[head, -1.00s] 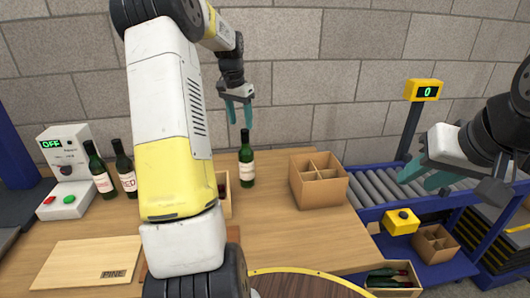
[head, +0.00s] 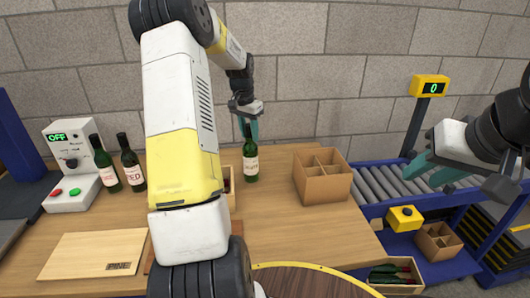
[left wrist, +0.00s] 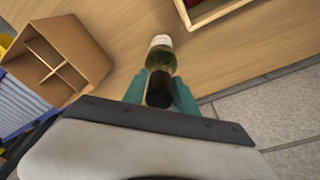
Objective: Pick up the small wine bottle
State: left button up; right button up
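The small wine bottle (head: 251,167) is dark green with a white label and stands upright on the wooden table. My left gripper (head: 248,129) is above it, pointing down, with its teal fingers on either side of the bottle's top. In the left wrist view the bottle (left wrist: 162,58) stands between the two fingers (left wrist: 159,92), which look open with a gap around its dark cap. My right gripper (head: 434,172) is open and empty, above the conveyor at the right.
A divided cardboard box (head: 325,188) stands right of the bottle. Two other bottles (head: 132,165) (head: 106,167) stand at the left by a control box (head: 73,190). A wooden crate (head: 232,203), partly hidden by my arm, is close left of the bottle. A pine board (head: 92,256) lies at front left.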

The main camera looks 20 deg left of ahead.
pick_arm(q)
grip_shut()
jog(key=shift+w+r, duration=0.1)
dwell(1.0)
